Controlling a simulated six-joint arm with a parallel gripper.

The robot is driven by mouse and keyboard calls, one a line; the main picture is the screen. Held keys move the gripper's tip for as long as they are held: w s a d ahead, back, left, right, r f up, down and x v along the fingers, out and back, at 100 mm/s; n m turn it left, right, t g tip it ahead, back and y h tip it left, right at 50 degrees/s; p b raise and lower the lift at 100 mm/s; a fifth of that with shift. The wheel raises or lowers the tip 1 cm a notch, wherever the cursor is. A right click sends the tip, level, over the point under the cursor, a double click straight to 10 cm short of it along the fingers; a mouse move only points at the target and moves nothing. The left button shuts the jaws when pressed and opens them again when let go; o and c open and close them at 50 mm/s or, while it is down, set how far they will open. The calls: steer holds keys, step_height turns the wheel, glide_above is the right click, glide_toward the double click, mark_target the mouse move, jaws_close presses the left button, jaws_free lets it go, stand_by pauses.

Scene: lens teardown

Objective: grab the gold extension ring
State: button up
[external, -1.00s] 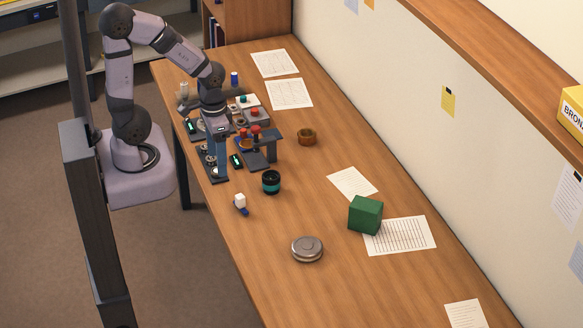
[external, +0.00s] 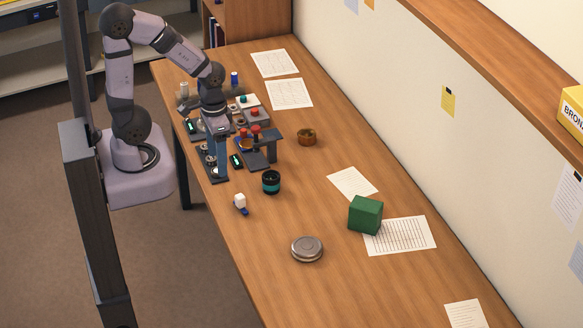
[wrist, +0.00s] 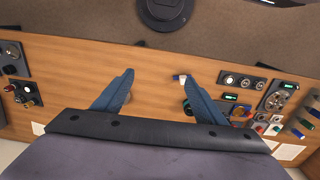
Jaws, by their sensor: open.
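A brownish-gold ring (external: 307,137), which looks like the gold extension ring, lies on the open wood right of the small stations in the external view. I cannot pick it out with certainty in the wrist view. My gripper (external: 217,165) points down over the dark station at the desk's left side, left of the ring and apart from it. In the wrist view my gripper (wrist: 162,72) has its two blue fingers spread wide, with no object held between them.
Small stations with red knobs (external: 256,132) crowd around my gripper. A black and teal cylinder (external: 271,182), a white and blue piece (external: 240,203), a silver disc (external: 307,249) and a green cube (external: 365,214) stand nearer the camera. Wood around the ring is clear.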

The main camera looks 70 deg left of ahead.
steer(key=shift+o, duration=0.5)
steer(key=shift+w, duration=0.1)
steer(key=m+t+y+b, duration=0.2)
steer(key=m+y+b, duration=1)
steer(key=m+b, duration=1.35)
glide_toward(308, 138)
steer(key=a+f+n+b, duration=0.1)
steer(key=n, duration=0.1)
steer(key=n+b, duration=0.1)
steer(key=b, duration=0.1)
steer(key=a+f+n+b, duration=0.1)
steer(key=n+b, duration=0.1)
steer(key=shift+a+f+n, duration=0.3)
steer(key=shift+a+n, duration=0.05)
steer(key=shift+w+a+y, duration=0.15)
steer(key=shift+a+y, duration=0.15)
steer(key=shift+a, duration=0.05)
steer(key=shift+w+p+x, duration=0.15)
steer(key=shift+p+x, duration=0.15)
steer(key=shift+x, duration=1.5)
steer(key=shift+w+p+x, duration=0.1)
steer(key=shift+p+x, duration=0.2)
steer(key=shift+x, duration=1.5)
steer(key=shift+r, duration=0.15)
steer(key=c, duration=1.2)
